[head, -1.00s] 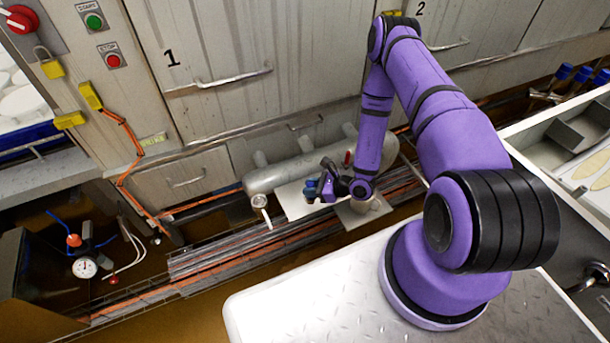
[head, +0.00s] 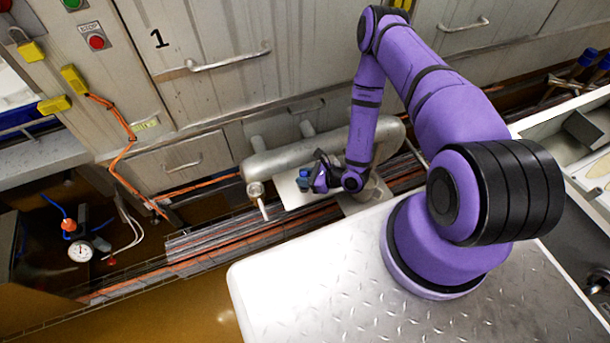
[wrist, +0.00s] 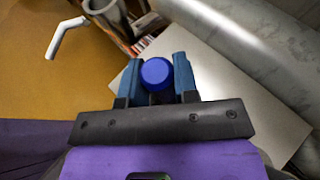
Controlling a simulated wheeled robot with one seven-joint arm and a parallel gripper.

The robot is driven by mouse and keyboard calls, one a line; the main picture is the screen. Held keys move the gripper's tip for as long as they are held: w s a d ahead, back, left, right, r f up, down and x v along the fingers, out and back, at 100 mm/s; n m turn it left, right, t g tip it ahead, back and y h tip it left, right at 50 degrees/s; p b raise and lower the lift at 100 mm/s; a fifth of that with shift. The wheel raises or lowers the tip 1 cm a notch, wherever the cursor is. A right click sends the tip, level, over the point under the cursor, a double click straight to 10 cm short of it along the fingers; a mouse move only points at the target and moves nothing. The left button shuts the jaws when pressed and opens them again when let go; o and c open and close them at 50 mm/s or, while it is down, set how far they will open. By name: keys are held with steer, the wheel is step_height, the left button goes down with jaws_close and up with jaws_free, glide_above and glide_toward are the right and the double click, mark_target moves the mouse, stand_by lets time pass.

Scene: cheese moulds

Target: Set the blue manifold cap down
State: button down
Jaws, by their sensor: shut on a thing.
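The blue manifold cap (wrist: 156,71) is round and sits between the two blue fingers of my gripper (wrist: 157,80) in the wrist view. The fingers press on it from both sides. In the head view my gripper (head: 311,183) is small and holds the blue cap (head: 303,173) over a pale flat plate (head: 288,193) in front of the grey manifold pipe (head: 290,158). The plate also shows under the fingers in the wrist view (wrist: 225,95). I cannot tell whether the cap touches the plate.
An open pipe stub with a white handle (head: 256,190) stands left of the plate. Pipes and orange cables run along the floor channel. A pressure gauge (head: 80,251) lies at the left. Cabinet doors (head: 210,65) rise behind the manifold.

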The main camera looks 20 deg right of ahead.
steer(key=c, duration=0.9)
jaws_free()
steer(key=shift+f, duration=0.1)
steer(key=shift+o, duration=0.2)
steer(key=shift+s+d+r, duration=0.15)
steer(key=shift+d+r, duration=0.05)
steer(key=v, duration=1.1)
steer(key=shift+s+d+r, duration=0.15)
